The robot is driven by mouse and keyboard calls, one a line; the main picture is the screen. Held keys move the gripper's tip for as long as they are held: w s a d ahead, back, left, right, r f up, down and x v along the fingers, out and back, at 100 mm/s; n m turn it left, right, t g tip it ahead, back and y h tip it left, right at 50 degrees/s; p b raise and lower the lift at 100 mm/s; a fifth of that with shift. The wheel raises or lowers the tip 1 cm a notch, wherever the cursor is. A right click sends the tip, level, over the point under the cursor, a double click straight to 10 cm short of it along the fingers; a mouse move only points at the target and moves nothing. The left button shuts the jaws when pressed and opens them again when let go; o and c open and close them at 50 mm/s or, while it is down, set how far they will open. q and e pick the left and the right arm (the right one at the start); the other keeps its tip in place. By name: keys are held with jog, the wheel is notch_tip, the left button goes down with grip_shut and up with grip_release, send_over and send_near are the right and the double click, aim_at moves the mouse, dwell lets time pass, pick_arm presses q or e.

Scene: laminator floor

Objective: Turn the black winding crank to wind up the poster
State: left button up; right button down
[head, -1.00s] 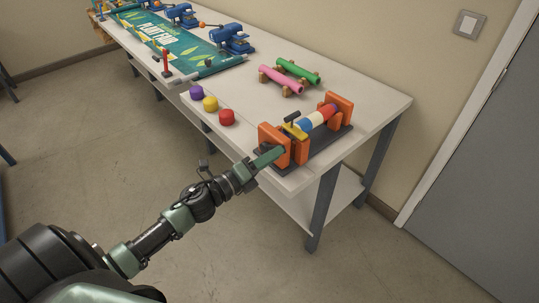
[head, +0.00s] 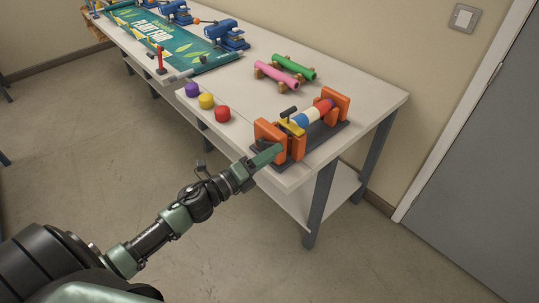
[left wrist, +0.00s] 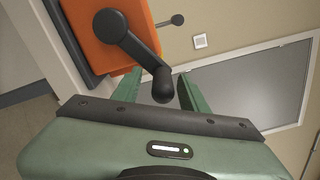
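The black winding crank (left wrist: 128,42) is on the outer face of an orange end stand (left wrist: 90,28) in the left wrist view. Its grip (left wrist: 162,86) hangs at the arm's end, between the two green fingers of my left gripper (left wrist: 158,92). The fingers stand apart, with a gap showing on each side of the grip. In the head view my left gripper (head: 262,158) is at the near orange stand (head: 268,134) and largely hides the crank. The green poster (head: 160,39) lies flat farther back. My right gripper is not in view.
Purple, yellow and red round pieces (head: 222,114) lie near the front edge of the white table (head: 350,96). Pink and green rolls (head: 284,70) rest behind the winder. A blue device (head: 226,35) stands by the poster. The floor in front is clear.

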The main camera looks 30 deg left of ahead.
pick_arm(q)
jog(key=shift+s+a, duration=0.1)
jog(key=shift+s, duration=0.25)
jog(key=b+v, duration=0.2)
jog(key=v, duration=0.5)
